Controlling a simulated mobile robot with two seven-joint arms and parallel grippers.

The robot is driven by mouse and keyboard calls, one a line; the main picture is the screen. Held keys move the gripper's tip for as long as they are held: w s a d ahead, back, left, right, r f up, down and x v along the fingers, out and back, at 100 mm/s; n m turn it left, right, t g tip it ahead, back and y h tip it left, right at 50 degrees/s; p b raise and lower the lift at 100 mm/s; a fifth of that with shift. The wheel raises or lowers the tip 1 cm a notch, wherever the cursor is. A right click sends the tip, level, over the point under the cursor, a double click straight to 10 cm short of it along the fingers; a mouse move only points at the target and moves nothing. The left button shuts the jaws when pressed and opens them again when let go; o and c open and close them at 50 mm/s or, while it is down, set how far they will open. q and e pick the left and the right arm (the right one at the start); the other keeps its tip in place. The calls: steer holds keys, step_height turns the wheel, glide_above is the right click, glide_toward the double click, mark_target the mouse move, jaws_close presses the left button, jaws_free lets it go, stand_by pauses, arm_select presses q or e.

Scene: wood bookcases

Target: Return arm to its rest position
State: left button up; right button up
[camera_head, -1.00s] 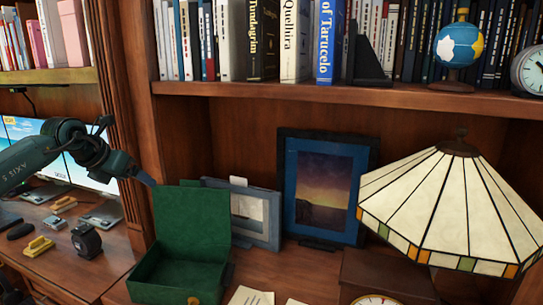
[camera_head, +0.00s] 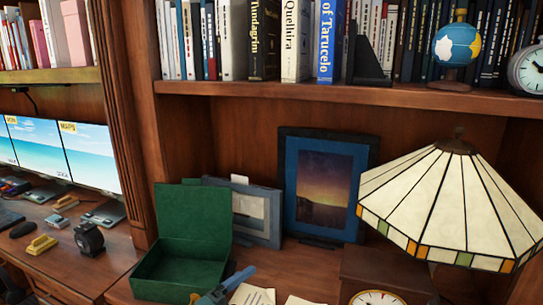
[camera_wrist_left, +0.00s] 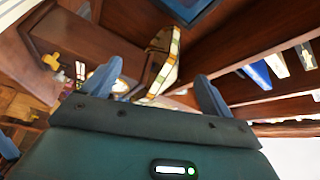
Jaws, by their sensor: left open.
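My left gripper (camera_head: 236,280) shows only in part at the bottom edge of the head view, with a blue finger in front of the green box's lower right corner. In the left wrist view its two blue fingers are spread apart (camera_wrist_left: 165,88), with nothing held between them. The rest of my left arm is out of the head view. The green box (camera_head: 195,222) stands on the desk with its lid raised.
Papers (camera_head: 252,295) lie right of the green box. Picture frames (camera_head: 325,190) stand behind it. A stained-glass lamp (camera_head: 440,205) is at the right, a clock (camera_head: 378,298) below it. A book shelf (camera_head: 300,92) runs above. Monitors (camera_head: 92,158) stand at the left.

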arm_select(q)
steer(key=s+a+f+n+g+y, duration=0.1)
steer(key=s+a+f+n+y, duration=0.4)
steer(key=s+f+n, duration=0.4)
steer(key=s+a+f+n+g+y, duration=0.1)
steer(key=s+a+f+n+y, duration=0.5)
steer(key=s+f+n, duration=0.4)
steer(key=shift+s+n+g, duration=0.3)
steer(key=shift+s+n, duration=0.4)
steer(key=shift+s, duration=0.5)
